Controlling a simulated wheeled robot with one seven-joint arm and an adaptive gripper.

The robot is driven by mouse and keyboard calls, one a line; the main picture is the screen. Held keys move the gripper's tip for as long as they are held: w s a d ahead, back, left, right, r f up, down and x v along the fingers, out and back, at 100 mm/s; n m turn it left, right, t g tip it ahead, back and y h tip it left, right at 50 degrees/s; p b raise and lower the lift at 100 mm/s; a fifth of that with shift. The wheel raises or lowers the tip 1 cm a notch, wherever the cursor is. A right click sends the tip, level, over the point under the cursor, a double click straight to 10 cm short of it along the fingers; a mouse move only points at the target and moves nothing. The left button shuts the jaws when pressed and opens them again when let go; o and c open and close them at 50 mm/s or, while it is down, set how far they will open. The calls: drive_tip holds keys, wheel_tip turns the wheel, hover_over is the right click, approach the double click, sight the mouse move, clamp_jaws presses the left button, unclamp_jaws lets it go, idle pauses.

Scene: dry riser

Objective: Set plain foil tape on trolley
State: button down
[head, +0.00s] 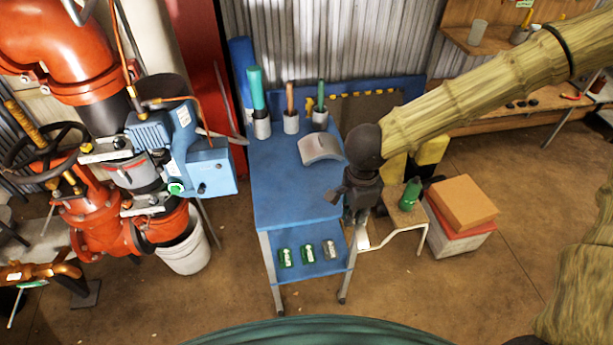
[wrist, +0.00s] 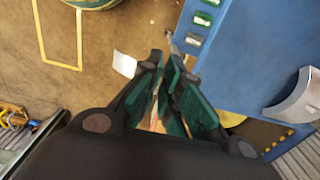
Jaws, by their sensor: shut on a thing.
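My gripper (head: 357,200) hangs at the right front edge of the blue trolley (head: 290,200), pointing down. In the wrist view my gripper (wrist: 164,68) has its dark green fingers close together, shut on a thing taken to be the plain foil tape. The fingers hide nearly all of that thing, and its shape is not clear. A small white piece (wrist: 124,63) shows just left of the fingers; I cannot tell whether it is held. The trolley (wrist: 245,60) is right of the fingers in the wrist view.
The trolley top holds a grey curved sheet (head: 320,149) and several cups with tools at the back; its front is bare. Small green and silver items (head: 308,253) lie on the lower shelf. A green bottle (head: 410,196) and stacked boxes (head: 463,203) stand to the right.

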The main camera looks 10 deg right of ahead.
drive_tip(key=w+p, duration=0.1)
drive_tip(key=w, duration=0.4)
drive_tip(key=w+p, duration=0.2)
drive_tip(key=w, duration=0.3)
drive_tip(key=w+a+f+p, duration=0.1)
drive_tip(key=w, duration=0.4)
drive_tip(key=shift+w+f, duration=0.1)
drive_tip(key=shift+w, duration=0.2)
drive_tip(key=shift+w+f+p, duration=0.15)
drive_tip(key=shift+p, duration=0.15)
drive_tip(key=shift+d+f+p, duration=0.1)
drive_tip(key=shift+f+p, duration=0.45)
drive_tip(key=shift+f, duration=1.1)
drive_tip(key=c, duration=1.6)
unclamp_jaws()
drive_tip(key=shift+c, duration=0.2)
drive_tip(key=shift+r, duration=0.1)
wheel_tip(320, 180, up, 12)
drive_tip(key=b, duration=0.2)
